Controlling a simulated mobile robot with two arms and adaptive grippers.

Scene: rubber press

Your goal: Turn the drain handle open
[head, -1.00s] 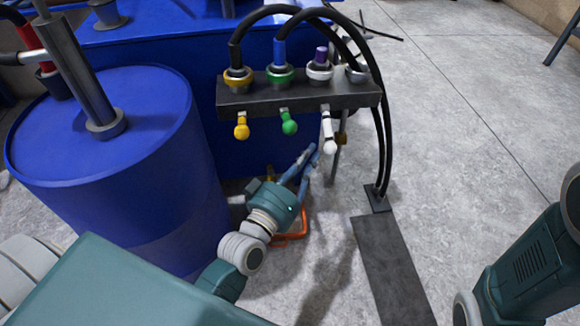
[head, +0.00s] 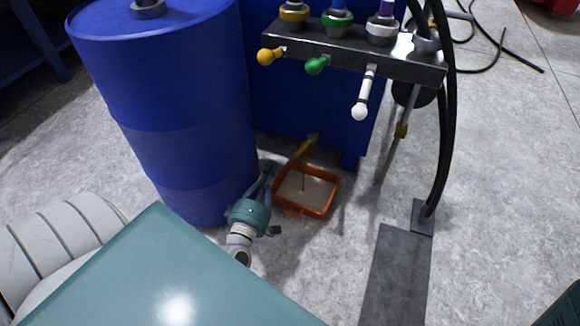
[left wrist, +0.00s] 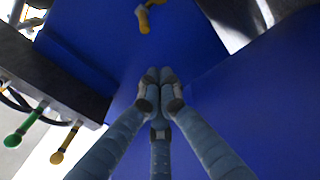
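The yellow drain handle (head: 306,147) is low on the front of the blue tank, above an orange tray (head: 289,208). It also shows in the left wrist view (left wrist: 144,18) at the top, beyond my fingertips. My left gripper (head: 268,170) is low between the blue barrel and the tray, left of the handle and apart from it. In the left wrist view its blue-grey fingers (left wrist: 159,78) come together at their tips, with nothing seen between them. My right gripper is out of view.
The blue barrel (head: 175,110) stands close on the left. Above hangs a dark manifold (head: 400,62) with yellow, green and white levers. Black hoses (head: 443,150) run down to a floor plate (head: 398,275) on the right. The floor between tray and plate is clear.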

